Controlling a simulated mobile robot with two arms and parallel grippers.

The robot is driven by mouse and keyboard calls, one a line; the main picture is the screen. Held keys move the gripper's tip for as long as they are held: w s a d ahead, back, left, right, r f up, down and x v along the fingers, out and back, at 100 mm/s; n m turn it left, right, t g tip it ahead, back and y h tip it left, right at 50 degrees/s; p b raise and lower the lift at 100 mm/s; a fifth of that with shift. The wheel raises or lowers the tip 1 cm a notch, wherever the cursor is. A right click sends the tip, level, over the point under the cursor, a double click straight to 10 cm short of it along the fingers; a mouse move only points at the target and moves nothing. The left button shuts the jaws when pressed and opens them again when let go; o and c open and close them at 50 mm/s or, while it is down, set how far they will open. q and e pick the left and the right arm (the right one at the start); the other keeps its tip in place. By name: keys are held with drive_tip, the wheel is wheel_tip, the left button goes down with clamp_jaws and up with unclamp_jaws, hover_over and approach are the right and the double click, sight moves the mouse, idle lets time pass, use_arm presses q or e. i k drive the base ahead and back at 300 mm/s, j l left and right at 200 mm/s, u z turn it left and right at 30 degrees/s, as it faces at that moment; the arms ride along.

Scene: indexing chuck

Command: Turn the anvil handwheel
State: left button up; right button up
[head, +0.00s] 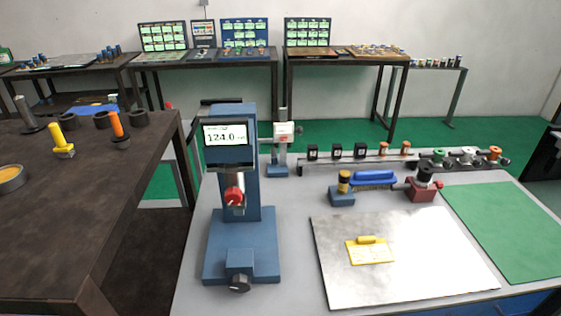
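A blue bench instrument (232,140) stands on the grey workbench, with a lit display (226,134) reading 124.0. A red round part (234,197) sits under its head, above the blue base (240,245). A dark round knob (240,283) sticks out at the front of the base, near the bench's front edge; it looks like the anvil handwheel, though I cannot be certain. Neither of my grippers shows in the head view, and nothing is seen touching the knob.
A dark table (80,190) is at left.

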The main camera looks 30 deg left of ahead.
sight(240, 283)
drive_tip(key=k+u, duration=0.2)
drive_tip(key=u, duration=0.8)
